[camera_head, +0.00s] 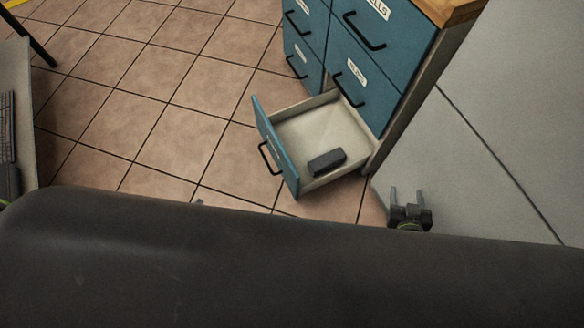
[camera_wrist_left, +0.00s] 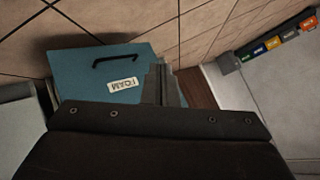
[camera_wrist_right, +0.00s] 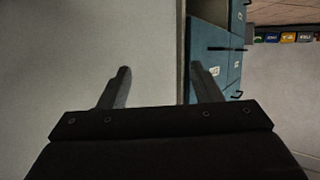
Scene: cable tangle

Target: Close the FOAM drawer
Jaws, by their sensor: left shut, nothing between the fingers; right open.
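The FOAM drawer (camera_head: 283,160) is pulled out from the bottom of the blue cabinet, with a black handle on its front. A dark grey block (camera_head: 327,161) lies inside. In the left wrist view the blue drawer front (camera_wrist_left: 95,68) shows its FOAM label (camera_wrist_left: 122,85) upside down. My left gripper (camera_wrist_left: 160,75) is shut and empty, overlapping the right side of that front in its wrist view; I cannot tell if it touches. My right gripper (camera_head: 408,193) is open and empty, right of the drawer.
The blue cabinet (camera_head: 345,48) has other drawers, all shut, and a wooden top. Tiled floor (camera_head: 180,110) is clear in front of the drawer. A grey surface (camera_head: 22,100) stands at the far left. A row of coloured labels (camera_wrist_left: 282,42) shows in the left wrist view.

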